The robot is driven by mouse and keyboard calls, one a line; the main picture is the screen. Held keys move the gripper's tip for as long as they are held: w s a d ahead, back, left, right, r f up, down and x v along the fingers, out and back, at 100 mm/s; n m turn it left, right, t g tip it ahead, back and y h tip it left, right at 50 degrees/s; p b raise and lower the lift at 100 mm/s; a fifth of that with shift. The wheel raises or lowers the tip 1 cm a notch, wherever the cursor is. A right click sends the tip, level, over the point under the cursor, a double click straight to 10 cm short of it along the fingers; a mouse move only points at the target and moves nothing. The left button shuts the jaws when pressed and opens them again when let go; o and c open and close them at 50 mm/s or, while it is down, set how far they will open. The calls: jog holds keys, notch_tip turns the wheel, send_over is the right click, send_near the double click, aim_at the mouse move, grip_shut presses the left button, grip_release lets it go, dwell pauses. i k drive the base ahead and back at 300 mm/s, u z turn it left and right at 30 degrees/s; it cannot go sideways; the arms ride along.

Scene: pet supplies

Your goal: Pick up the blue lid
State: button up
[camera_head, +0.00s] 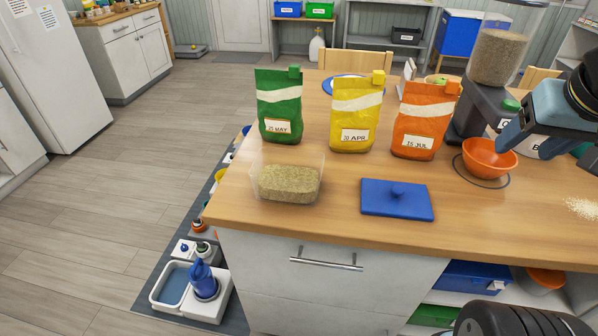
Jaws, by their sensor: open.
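My gripper (522,148) is at the right of the view, above and beside the orange bowl. It is open, appears empty, and is well apart from the lid, up and to its right. Part of my arm is cut off by the right edge.
Green (279,107), yellow (356,115) and orange (424,121) bags stand behind the lid. The orange bowl (489,160) sits under a grain dispenser (496,68) to the right. Spilled grains (582,208) lie at the far right. The counter (341,215) around the lid is clear.

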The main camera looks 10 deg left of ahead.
aim_at(395, 199)
jog(key=z, duration=0.3)
jog(key=k, duration=1.55)
jog(key=u, duration=0.45)
jog(key=i, duration=1)
jog(key=z, duration=0.05)
